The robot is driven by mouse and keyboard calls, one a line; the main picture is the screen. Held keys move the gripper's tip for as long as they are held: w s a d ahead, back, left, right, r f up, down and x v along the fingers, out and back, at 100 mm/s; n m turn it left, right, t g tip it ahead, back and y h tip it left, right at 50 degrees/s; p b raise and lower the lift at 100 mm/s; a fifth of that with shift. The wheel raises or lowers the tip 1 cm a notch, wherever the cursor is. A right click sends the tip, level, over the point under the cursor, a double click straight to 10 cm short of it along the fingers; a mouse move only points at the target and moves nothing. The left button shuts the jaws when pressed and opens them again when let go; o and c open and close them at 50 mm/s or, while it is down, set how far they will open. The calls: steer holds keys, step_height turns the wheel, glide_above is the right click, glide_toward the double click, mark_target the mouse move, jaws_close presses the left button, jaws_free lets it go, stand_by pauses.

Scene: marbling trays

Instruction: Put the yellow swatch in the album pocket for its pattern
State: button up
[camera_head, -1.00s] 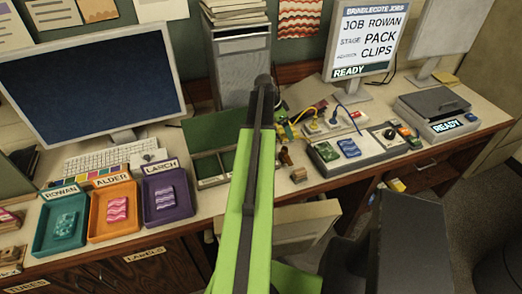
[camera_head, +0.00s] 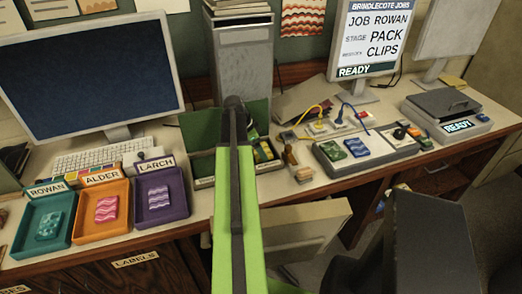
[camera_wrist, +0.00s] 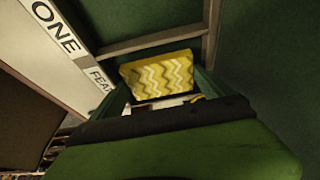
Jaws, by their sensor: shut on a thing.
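The yellow swatch (camera_wrist: 158,74) has a pale zigzag pattern. In the wrist view it sits between the green fingers of my gripper (camera_wrist: 160,92), which is shut on it. Behind it are the dark green floor and thin dividers (camera_wrist: 150,42) of the album. A white label strip (camera_wrist: 70,42) reads "ONE" and, in part, "FEA"; the rest is cut off or hidden. In the head view the green album (camera_head: 197,132) lies open on the desk, partly hidden by my arm. My gripper and the yellow swatch cannot be made out there.
Left of the album stand the teal Rowan tray (camera_head: 22,240), orange Alder tray (camera_head: 88,228) and purple Larch tray (camera_head: 180,208), each holding a swatch. To the right are a wooden stamp-like piece (camera_head: 291,160) and a grey unit (camera_head: 340,168) bearing green and blue swatches.

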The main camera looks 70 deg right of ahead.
steer(key=shift+f, duration=0.7)
steer(key=o, duration=1.1)
steer(key=shift+r, duration=0.15)
steer(key=p+v, duration=1.1)
steer(key=v, duration=0.1)
steer(key=shift+r, duration=0.1)
